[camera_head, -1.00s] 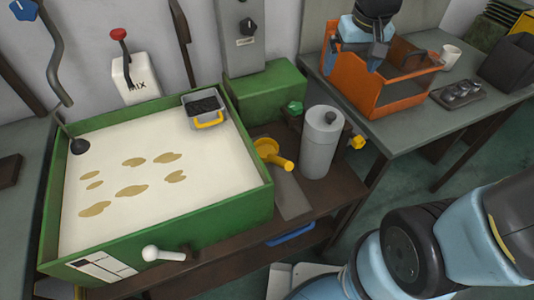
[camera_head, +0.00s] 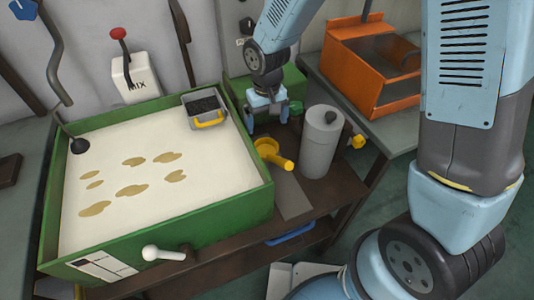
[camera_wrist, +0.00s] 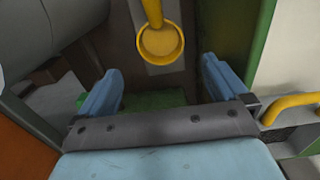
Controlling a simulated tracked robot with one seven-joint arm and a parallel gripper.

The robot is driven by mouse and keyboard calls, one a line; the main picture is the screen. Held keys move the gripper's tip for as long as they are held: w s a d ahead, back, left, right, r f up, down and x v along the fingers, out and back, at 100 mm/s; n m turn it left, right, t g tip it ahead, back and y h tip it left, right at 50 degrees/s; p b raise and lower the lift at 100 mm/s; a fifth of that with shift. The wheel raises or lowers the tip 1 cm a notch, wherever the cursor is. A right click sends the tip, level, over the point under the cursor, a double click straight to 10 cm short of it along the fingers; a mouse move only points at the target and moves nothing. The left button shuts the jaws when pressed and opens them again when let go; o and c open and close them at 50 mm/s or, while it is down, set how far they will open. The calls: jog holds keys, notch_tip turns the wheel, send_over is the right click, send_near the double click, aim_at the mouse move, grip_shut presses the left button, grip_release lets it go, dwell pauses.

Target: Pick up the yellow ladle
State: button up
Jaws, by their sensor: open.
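The yellow ladle (camera_head: 271,153) lies on the dark brown bench between the green box and the grey cylinder, its round bowl to the left and its handle reaching right and toward the front. My gripper (camera_head: 266,119) is above and behind the ladle, pointing down, open and empty. In the wrist view the ladle's bowl (camera_wrist: 160,44) shows at the top middle, beyond the two blue fingers (camera_wrist: 162,85) and not between them. The far end of the handle is cut off there.
The grey cylinder (camera_head: 320,142) stands close right of the ladle. The green box (camera_head: 262,200) with pale filling is close left; a grey tray (camera_head: 201,100) with a yellow handle sits in its corner. An orange crate (camera_head: 372,65) stands on the grey table behind.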

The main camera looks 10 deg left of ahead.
aim_at(267, 149)
jog(key=shift+f, duration=6.7)
jog(key=shift+c, duration=0.4)
jog(key=c, duration=0.6)
